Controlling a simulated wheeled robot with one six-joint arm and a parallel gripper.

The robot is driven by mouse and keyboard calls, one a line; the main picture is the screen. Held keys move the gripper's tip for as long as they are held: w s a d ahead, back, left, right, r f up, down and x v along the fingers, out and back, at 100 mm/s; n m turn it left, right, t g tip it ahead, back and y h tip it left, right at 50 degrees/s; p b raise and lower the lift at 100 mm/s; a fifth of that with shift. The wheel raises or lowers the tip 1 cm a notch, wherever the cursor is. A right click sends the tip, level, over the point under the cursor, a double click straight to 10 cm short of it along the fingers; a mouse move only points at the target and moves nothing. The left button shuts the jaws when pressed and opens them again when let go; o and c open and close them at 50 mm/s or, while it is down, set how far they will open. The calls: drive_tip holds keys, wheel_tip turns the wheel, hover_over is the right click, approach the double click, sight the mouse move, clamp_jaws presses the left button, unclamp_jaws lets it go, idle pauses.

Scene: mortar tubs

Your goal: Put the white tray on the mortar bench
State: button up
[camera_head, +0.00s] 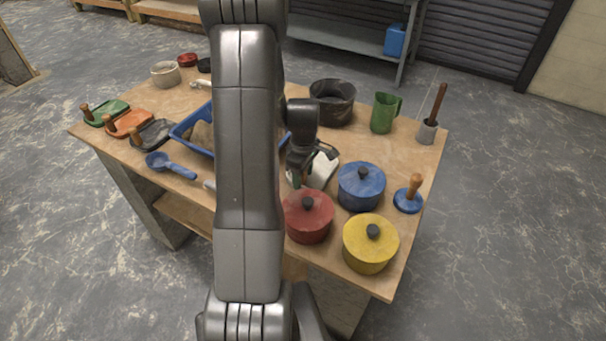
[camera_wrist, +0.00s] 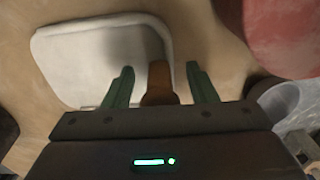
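The white tray (camera_head: 324,171) lies flat on the wooden bench (camera_head: 188,98), between the blue tub, the red tub and my arm, which hides part of it. In the wrist view the white tray (camera_wrist: 90,50) is a pale slab with rounded corners, and a brown wooden handle (camera_wrist: 158,78) stands at its near edge. My gripper (camera_wrist: 160,67) has its green fingers on either side of this handle, with a gap on each side. It is open. In the head view my gripper (camera_head: 302,178) is low over the tray. Which surface is the mortar bench I cannot tell.
A lidded red tub (camera_head: 309,222), blue tub (camera_head: 361,190) and yellow tub (camera_head: 370,250) stand close by at the right. A black bucket (camera_head: 332,110) and green jug (camera_head: 384,113) stand behind. A blue tray (camera_head: 187,128) is left of my arm. Other benches stand at the back.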

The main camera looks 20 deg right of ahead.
wheel_tip(320, 180, up, 12)
drive_tip(key=shift+r, duration=0.1)
idle(0.5)
wheel_tip(320, 180, down, 12)
drive_tip(key=shift+r, duration=0.1)
drive_tip(key=shift+w+r, duration=0.15)
drive_tip(key=shift+r, duration=1)
